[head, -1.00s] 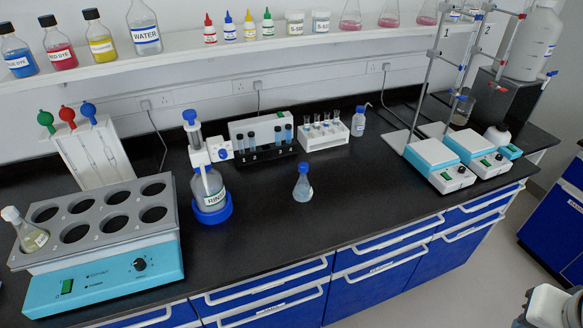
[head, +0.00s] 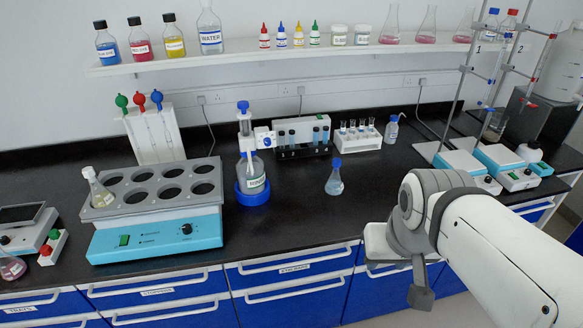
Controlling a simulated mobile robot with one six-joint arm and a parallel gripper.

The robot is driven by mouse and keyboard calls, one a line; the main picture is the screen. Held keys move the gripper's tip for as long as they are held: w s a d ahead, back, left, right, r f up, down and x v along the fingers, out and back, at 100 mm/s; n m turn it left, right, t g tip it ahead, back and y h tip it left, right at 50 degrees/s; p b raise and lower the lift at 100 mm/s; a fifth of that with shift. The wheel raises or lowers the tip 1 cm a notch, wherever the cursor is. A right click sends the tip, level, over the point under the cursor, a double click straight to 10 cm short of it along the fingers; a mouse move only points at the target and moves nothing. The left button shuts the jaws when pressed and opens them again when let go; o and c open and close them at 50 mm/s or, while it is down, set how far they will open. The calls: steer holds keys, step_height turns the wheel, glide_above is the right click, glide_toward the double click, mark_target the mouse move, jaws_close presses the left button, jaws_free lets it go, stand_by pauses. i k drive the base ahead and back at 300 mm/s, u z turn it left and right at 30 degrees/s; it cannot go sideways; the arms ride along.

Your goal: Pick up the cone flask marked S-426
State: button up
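Another cone flask (head: 98,190) with a white cap and pale yellow liquid sits tilted in a hole of the grey-topped water bath. A third flask with pink liquid (head: 12,267) is partly cut off at the left edge. I cannot read S-426 on any of them. My arm reaches in from the lower right. A grey part of my gripper (head: 421,296) shows in front of the drawers, apart from the flasks; its fingers cannot be made out clearly.
Clamp stands and blue stirrers (head: 505,165) are at the right. Bench in front of the flask is clear.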

mark_target(334, 186)
steer(key=u, duration=0.05)
steer(key=i, duration=1)
